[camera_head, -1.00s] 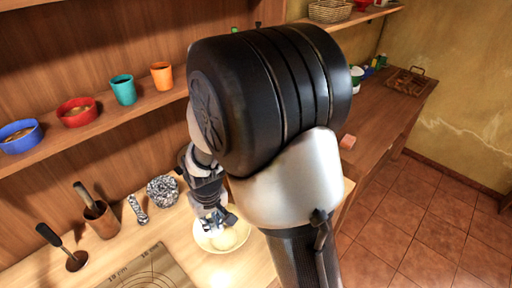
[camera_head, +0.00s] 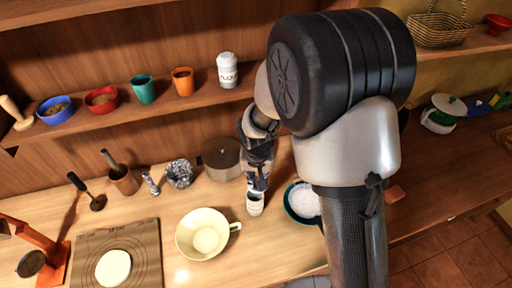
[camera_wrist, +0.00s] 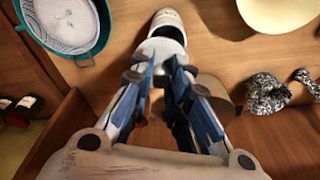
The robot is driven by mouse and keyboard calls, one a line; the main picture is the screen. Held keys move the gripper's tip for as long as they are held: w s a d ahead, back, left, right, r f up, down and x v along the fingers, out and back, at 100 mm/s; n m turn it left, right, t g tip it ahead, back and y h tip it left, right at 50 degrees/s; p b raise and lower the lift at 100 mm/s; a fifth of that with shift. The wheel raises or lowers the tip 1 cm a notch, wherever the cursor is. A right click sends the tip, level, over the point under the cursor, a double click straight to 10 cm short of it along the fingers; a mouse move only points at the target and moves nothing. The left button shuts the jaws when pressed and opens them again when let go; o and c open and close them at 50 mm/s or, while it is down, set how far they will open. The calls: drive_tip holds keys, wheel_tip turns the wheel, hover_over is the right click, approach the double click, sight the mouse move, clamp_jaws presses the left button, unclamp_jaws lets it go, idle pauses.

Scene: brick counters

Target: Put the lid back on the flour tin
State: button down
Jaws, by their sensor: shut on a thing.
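My gripper (camera_head: 257,186) points down over the counter, to the right of a cream bowl. It is shut on a small white rounded object (camera_head: 255,204), which also shows beyond the fingers in the wrist view (camera_wrist: 167,22). I cannot tell whether this is the lid. A white jar (camera_head: 228,70) with dark lettering, perhaps the flour tin, stands upright on the shelf. A teal-rimmed container (camera_head: 289,210) with white contents stands just right of my gripper, partly hidden by my arm; the wrist view shows it at upper left (camera_wrist: 100,42).
The cream bowl (camera_head: 186,240) with a handle stands close by on the left. A grey-brown pot (camera_head: 212,172) stands behind my gripper. A foil-like ball (camera_head: 180,173), mortar (camera_head: 125,181) and dough board (camera_head: 150,268) lie farther left. The shelf holds several cups and bowls.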

drive_tip(key=shift+w+a, duration=0.5)
drive_tip(key=shift+a, duration=0.05)
drive_tip(key=shift+s+d+f+b, duration=0.15)
drive_tip(key=shift+s+f+b, duration=0.25)
drive_tip(key=shift+f+b, duration=0.25)
wheel_tip(320, 180, down, 5)
drive_tip(key=b, duration=0.3)
drive_tip(key=shift+w+r, duration=0.1)
drive_tip(key=shift+w, duration=0.05)
drive_tip(key=shift+b, duration=0.95)
idle(1.2)
idle(0.4)
drive_tip(key=c, duration=1.5)
unclamp_jaws()
drive_tip(key=shift+o, duration=0.2)
